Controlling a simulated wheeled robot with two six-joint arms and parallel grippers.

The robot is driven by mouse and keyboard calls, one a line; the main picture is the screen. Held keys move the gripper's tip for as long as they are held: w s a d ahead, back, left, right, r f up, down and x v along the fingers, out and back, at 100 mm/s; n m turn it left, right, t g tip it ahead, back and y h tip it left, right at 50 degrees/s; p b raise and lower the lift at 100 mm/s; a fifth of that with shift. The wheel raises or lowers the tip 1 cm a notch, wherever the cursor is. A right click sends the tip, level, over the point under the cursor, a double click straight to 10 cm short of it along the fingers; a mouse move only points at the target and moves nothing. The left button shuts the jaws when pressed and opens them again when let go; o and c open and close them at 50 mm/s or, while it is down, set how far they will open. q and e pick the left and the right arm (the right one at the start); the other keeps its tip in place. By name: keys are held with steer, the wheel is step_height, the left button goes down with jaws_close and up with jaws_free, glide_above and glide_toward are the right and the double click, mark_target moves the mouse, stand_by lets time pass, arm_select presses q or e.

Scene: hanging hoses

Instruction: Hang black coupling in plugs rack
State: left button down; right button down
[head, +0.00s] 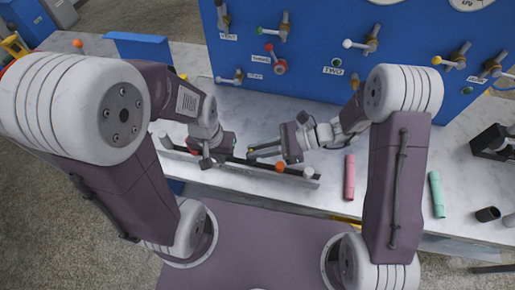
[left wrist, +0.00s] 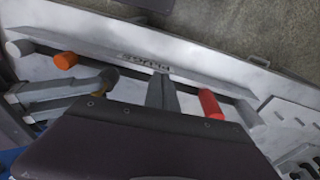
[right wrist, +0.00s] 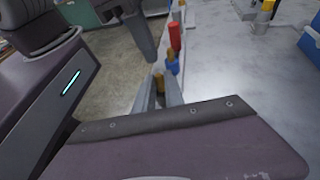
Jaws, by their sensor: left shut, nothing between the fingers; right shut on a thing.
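The plugs rack (head: 250,178) is a long pale rail along the bench's front edge; its label side shows in the left wrist view (left wrist: 185,70). It carries an orange plug (head: 280,167), which the left wrist view also shows (left wrist: 65,60), and a red one (left wrist: 210,104). My right gripper (head: 258,151) is shut over the rack on a small brass-coloured part (right wrist: 160,88). The rest of that part is hidden, so I cannot tell whether it is the black coupling. My left gripper (left wrist: 161,92) is shut and empty above the rack, between the orange and red plugs.
A blue panel (head: 300,75) with several valves stands behind the bench. A pink tube (head: 349,178), a green tube (head: 437,194) and a black cylinder (head: 487,213) lie to the right. A dark fixture (head: 489,139) stands farther right.

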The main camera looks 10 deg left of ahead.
steer(key=shift+f+b, duration=0.8)
steer(key=shift+f, duration=0.3)
steer(key=c, duration=1.3)
jaws_free()
steer(key=shift+c, duration=0.2)
steer(key=v, duration=0.9)
